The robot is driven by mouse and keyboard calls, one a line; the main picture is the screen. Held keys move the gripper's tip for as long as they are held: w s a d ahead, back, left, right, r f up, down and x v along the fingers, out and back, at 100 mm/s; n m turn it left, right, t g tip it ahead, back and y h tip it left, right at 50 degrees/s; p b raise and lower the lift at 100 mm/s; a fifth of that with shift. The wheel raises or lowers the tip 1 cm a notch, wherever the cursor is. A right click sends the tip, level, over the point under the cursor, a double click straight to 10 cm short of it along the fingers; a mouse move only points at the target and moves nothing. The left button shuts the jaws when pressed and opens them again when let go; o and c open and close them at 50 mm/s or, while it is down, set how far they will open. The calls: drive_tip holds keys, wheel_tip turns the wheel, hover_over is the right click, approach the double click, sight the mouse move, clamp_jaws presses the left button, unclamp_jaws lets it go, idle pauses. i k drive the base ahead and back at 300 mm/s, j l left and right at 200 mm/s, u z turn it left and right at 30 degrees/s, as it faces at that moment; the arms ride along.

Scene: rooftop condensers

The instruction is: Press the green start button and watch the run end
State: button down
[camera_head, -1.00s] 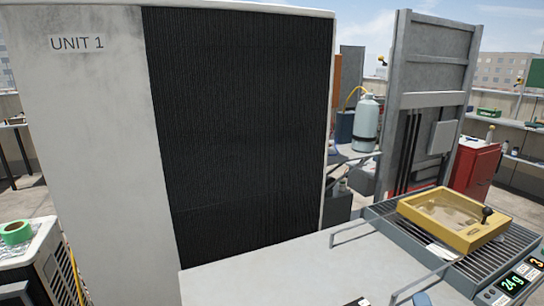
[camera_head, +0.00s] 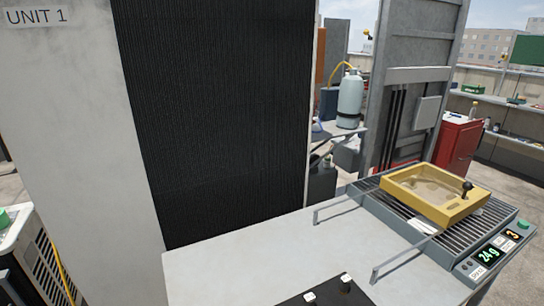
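A grey console (camera_head: 466,268) edges the front of a slatted grey stand at the right of the head view. Its lit display (camera_head: 488,255) reads about "24 g" in green, with an orange digit beside it. Small buttons and pale labels are next to the display, too small to read surely. A small green spot (camera_head: 523,225) shows at the console's far end; I cannot tell whether it is the start button. A yellow tray (camera_head: 410,202) with a clear window and a black knob rests on the slats. My gripper is not in view.
A large cabinet marked UNIT 1 (camera_head: 70,120) with a black grille (camera_head: 215,110) fills the left. A pale bench top (camera_head: 240,270) with metal rails is in front, bearing a black panel (camera_head: 322,294). A red cabinet (camera_head: 460,140) and grey cylinder (camera_head: 350,98) stand behind.

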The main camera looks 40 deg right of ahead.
sight(522, 223)
drive_tip(key=l+z, duration=0.2)
drive_tip(key=z, duration=0.25)
drive_tip(key=l+z, duration=0.25)
drive_tip(key=z, duration=0.2)
drive_tip(key=l+z, duration=0.25)
drive_tip(key=z, duration=0.25)
